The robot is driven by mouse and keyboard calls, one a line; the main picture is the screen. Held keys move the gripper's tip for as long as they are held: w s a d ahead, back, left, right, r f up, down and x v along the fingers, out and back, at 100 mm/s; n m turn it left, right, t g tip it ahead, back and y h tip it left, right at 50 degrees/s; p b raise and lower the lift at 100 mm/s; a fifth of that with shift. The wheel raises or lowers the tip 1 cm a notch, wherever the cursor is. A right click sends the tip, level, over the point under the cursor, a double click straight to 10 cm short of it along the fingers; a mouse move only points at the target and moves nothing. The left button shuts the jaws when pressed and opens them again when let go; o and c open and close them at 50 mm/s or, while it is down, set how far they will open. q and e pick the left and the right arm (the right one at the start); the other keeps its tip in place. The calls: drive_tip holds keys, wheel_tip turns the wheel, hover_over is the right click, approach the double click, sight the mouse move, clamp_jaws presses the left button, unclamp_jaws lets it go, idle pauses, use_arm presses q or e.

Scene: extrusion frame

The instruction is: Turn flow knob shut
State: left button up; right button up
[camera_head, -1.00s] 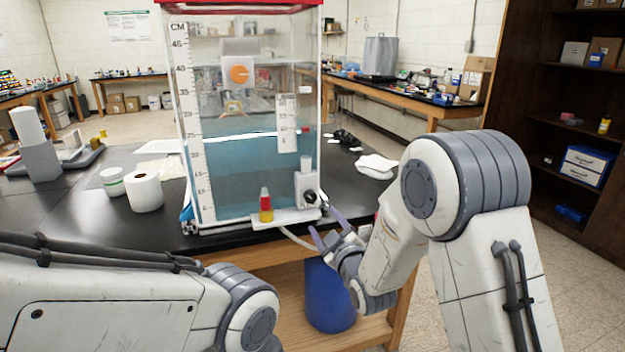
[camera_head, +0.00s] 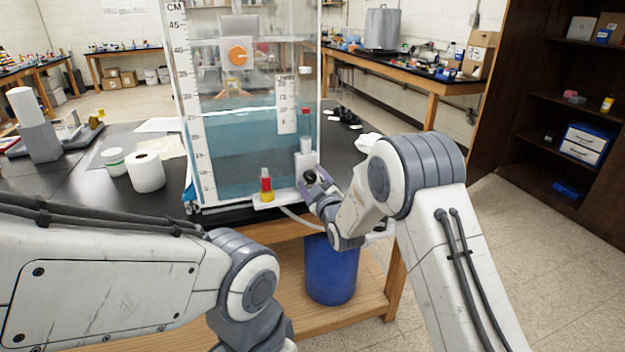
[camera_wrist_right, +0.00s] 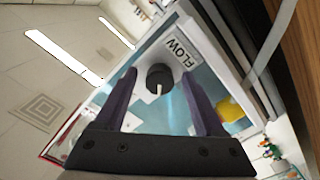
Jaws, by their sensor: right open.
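The flow knob (camera_wrist_right: 160,78) is a black round knob with a white pointer line, on a white panel beside a FLOW label (camera_wrist_right: 181,52). It sits low on the right front of the clear water tank (camera_head: 245,130). My right gripper (camera_wrist_right: 160,95) is open, with its two purple fingers on either side of the knob in the right wrist view. I cannot tell whether they touch it. In the head view the right gripper (camera_head: 312,185) is at the knob (camera_head: 310,177) and partly covers it. My left arm shows at the lower left; its gripper is out of view.
A red and yellow bottle (camera_head: 266,185) stands on the white ledge left of the knob. A hose (camera_head: 298,218) runs from the ledge towards a blue bin (camera_head: 330,270) below. A paper roll (camera_head: 146,171) stands on the black bench at left.

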clamp_jaws()
